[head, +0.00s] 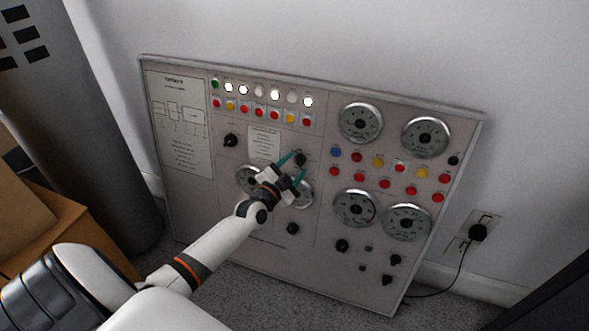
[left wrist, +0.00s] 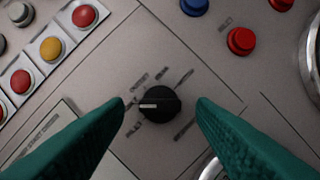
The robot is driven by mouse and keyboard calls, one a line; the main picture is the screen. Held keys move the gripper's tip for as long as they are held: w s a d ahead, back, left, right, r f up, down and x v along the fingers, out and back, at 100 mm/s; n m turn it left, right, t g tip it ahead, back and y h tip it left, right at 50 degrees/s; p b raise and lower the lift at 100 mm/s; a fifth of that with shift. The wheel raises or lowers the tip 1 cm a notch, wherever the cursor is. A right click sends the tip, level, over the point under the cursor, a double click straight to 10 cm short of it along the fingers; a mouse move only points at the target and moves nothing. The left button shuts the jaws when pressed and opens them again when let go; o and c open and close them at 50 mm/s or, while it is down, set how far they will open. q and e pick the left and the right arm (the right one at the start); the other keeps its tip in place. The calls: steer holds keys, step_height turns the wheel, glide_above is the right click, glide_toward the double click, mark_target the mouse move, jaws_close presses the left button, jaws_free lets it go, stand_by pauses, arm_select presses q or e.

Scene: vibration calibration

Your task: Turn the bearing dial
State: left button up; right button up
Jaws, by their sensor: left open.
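A grey control panel (head: 200,215) leans against the wall. A small black dial (head: 300,158) with printed marks around it is on the panel's middle part, and the left gripper is at it. In the left wrist view the black dial (left wrist: 159,103) shows between the two green fingers, with a light mark on its face. My left gripper (head: 293,165) is open, one finger on each side of the dial, with gaps on both sides. I cannot tell whether the fingertips reach as deep as the dial. The dial's label is too small to read. My right gripper is not in view.
Another black knob (head: 231,140) is at the left, and one (head: 293,228) is below the gripper. Round gauges (head: 360,123) and coloured buttons (head: 378,162) cover the right side. A cardboard box (head: 75,235) and grey cylinder (head: 95,120) stand at the left.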

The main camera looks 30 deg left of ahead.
arm_select(q)
steer(key=shift+w, duration=0.4)
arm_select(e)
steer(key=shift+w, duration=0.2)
arm_select(q)
steer(key=shift+c, duration=0.3)
steer(key=c, duration=0.9)
steer(key=shift+n, duration=0.7)
steer(key=n+y+p, duration=0.1)
steer(key=n, duration=0.2)
steer(key=n+y+p, duration=0.1)
steer(key=n, duration=0.2)
steer(key=shift+d+f+n+t+y, duration=0.1)
steer(key=shift+d+n+t+y, duration=0.1)
steer(key=shift+n+t+y, duration=0.1)
steer(key=shift+n+p, duration=0.3)
steer(key=shift+n, duration=0.1)
steer(key=shift+d+f+n+y+p, duration=0.1)
steer(key=shift+n+y+p, duration=0.2)
steer(key=shift+n+y, duration=0.7)
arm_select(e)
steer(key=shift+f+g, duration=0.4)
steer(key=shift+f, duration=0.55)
